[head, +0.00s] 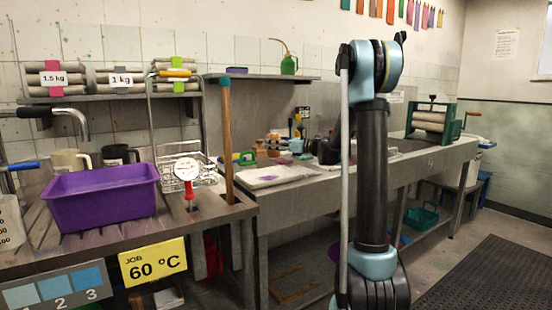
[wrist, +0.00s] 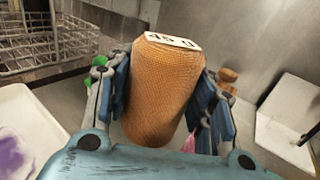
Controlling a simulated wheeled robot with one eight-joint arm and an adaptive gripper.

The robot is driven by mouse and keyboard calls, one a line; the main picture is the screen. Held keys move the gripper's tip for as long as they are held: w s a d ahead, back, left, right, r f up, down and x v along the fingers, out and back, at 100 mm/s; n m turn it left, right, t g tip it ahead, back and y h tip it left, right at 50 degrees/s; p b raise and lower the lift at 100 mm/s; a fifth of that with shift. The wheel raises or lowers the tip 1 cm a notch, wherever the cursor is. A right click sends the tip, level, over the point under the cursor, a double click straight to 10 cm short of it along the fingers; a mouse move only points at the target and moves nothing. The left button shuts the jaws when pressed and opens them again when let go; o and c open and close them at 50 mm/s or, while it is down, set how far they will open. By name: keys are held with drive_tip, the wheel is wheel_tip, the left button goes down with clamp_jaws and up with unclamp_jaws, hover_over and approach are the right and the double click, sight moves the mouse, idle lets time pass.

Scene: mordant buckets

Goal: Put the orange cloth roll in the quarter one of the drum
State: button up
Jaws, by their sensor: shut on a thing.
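In the wrist view, an orange roll (wrist: 162,95) with a fine woven texture fills the middle. It bears a white label on its top end that seems to read 45 g. My gripper (wrist: 158,82) is shut on it, with one finger on each side. In the head view, my arm stands in front of the bench and the roll cannot be made out. I cannot make out a drum with marked quarters in either view.
A wire rack (head: 176,160) stands beside a purple tub (head: 103,197) on the left bench; wire basketwork (wrist: 45,40) shows at the wrist view's upper left. A white tray (head: 275,176) lies on the long bench. A green-framed roller machine (head: 433,122) stands farther right.

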sight(274, 153)
drive_tip(key=shift+f, duration=2.4)
drive_tip(key=o, duration=1.1)
